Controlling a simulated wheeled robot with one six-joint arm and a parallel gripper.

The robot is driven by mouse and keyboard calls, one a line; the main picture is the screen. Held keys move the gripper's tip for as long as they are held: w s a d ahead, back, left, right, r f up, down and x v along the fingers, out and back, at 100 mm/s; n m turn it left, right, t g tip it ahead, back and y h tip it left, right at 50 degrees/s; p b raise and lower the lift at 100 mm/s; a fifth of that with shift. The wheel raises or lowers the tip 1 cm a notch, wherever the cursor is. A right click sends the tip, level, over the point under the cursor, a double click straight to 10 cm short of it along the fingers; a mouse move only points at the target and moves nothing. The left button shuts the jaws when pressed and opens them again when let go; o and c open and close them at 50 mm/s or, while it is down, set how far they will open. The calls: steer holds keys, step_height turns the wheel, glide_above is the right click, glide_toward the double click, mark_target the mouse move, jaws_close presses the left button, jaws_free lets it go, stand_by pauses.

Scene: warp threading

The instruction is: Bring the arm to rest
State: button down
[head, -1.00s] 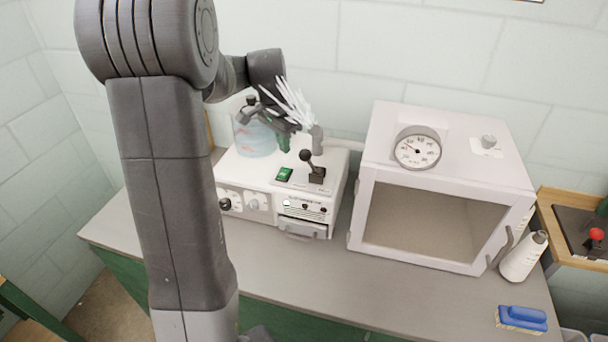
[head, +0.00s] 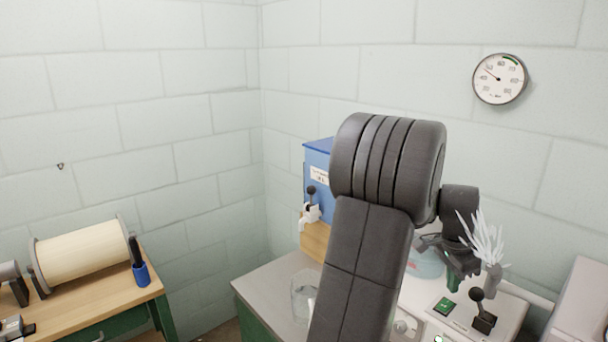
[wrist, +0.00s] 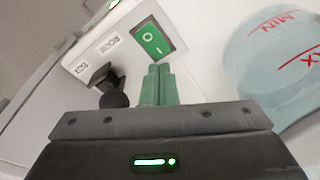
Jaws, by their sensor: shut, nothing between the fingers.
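My gripper (head: 453,281) hangs over the white machine (head: 512,318), beside a green rocker switch (head: 444,306) and a black ball-topped lever (head: 482,311). In the wrist view, the two green fingers (wrist: 160,84) are together with nothing between them. The green switch (wrist: 153,41) shows just beyond their tips, and the lever's black ball (wrist: 112,95) is to their left. I cannot tell whether the fingers touch the machine. My own arm hides much of the machine in the head view.
A clear tank (wrist: 283,62) with red MIN and MAX marks is close right of the fingers. A white plume (head: 486,240) rises from a grey nozzle (head: 494,279) beside my gripper. A glass jar (head: 303,295) and blue box (head: 317,160) are left of my arm.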

mark_target(449, 302)
step_height(449, 302, down, 4)
steer(key=shift+r+b, duration=0.25)
steer(key=shift+b, duration=0.75)
steer(key=shift+r, duration=0.1)
steer(key=shift+r, duration=0.1)
